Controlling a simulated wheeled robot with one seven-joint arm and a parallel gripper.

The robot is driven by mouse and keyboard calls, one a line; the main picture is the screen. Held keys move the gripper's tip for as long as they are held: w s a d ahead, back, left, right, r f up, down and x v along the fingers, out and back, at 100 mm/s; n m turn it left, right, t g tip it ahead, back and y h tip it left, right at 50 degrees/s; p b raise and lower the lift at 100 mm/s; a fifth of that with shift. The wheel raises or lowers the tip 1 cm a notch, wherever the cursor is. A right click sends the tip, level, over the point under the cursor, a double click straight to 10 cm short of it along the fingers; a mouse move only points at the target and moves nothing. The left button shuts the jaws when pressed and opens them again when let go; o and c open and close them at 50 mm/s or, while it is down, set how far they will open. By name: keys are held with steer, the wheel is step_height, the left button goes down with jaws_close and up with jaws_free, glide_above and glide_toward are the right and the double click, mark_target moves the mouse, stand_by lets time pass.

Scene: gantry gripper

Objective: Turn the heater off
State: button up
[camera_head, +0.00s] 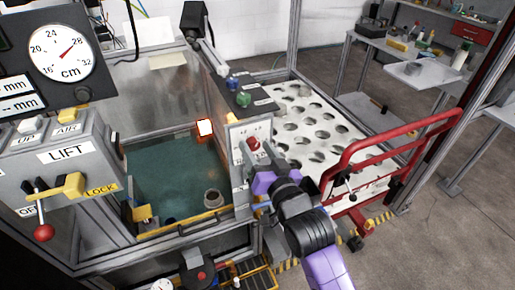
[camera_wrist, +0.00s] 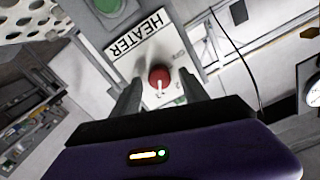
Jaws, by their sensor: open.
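The red heater knob (camera_wrist: 160,77) sits on a pale panel with a black-on-white HEATER label (camera_wrist: 138,35), upside down in the wrist view. The knob has a white pointer line, directed toward the bottom of the wrist view. In the head view the knob (camera_head: 253,143) is on the panel at the tank's right front corner. My gripper (camera_wrist: 160,90) is open, its dark fingers on either side of the knob in the picture; contact cannot be told. In the head view my gripper (camera_head: 262,168) is just below the knob.
A tank of green liquid (camera_head: 170,185) lies left of the panel, with a glowing orange square (camera_head: 205,128) at its back. Blue and green buttons (camera_head: 243,99) are above the knob. A perforated white table (camera_head: 320,130) and red rail (camera_head: 385,145) stand to the right.

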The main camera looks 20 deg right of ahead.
jaws_close()
